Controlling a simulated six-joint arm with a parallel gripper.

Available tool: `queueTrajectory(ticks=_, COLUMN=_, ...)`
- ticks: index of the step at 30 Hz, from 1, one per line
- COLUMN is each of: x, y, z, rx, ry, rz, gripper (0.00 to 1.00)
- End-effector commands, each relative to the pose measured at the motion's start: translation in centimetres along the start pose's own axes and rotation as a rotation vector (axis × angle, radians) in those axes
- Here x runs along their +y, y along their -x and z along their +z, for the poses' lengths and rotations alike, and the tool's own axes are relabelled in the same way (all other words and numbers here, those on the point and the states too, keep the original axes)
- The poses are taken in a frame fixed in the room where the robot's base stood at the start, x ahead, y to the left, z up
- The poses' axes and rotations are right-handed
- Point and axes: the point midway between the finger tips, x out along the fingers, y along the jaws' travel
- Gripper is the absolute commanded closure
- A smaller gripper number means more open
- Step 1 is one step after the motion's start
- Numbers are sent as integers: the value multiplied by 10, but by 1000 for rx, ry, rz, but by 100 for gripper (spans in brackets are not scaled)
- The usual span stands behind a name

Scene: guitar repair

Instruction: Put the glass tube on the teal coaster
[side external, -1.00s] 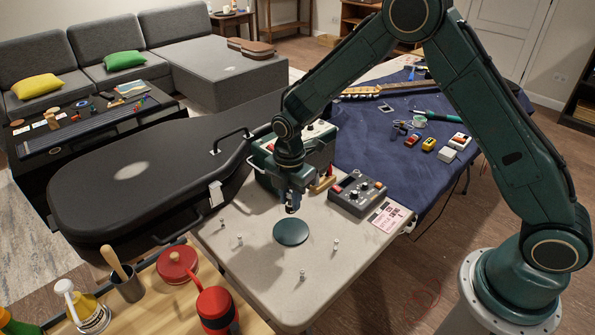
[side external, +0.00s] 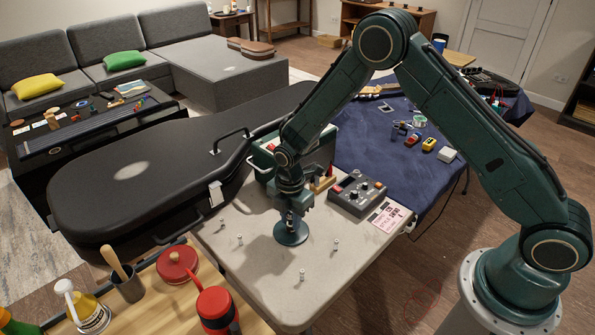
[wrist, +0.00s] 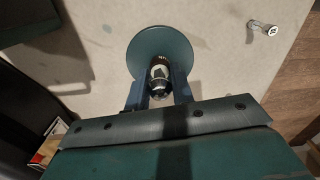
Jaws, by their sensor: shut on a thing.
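The teal coaster (side external: 293,241) lies flat on the pale table, and in the wrist view its round disc (wrist: 160,40) shows beyond my fingers. My gripper (side external: 291,221) is pointed down over the coaster. In the wrist view my gripper (wrist: 159,88) is shut on the glass tube (wrist: 159,72), a small shiny piece with a dark, metallic-looking end. The tube is over the coaster's disc. Whether its far end touches the coaster cannot be told. In the side view the tube is mostly hidden by my fingers.
Several small pale pegs (side external: 302,274) stand around the coaster. A grey control box (side external: 357,193) and a pink card (side external: 390,216) lie to the right. A green-and-white case (side external: 262,163) stands behind. A black guitar case (side external: 140,170) is at left. The table's front is mostly clear.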

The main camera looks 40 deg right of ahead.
Motion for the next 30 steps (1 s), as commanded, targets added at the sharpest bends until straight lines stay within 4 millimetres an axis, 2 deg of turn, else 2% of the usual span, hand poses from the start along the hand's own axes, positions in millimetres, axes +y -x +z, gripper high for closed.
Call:
queueTrajectory(ticks=12, x=0, y=-4, z=0, rx=0, ry=0, rz=0, gripper=89)
queueTrajectory(ticks=13, x=0, y=-3, z=0, rx=0, ry=0, rz=1, gripper=73)
queueTrajectory(ticks=16, x=0, y=-3, z=0, rx=0, ry=0, rz=1, gripper=55)
queueTrajectory(ticks=30, x=0, y=2, z=0, rx=0, ry=0, rz=1, gripper=55)
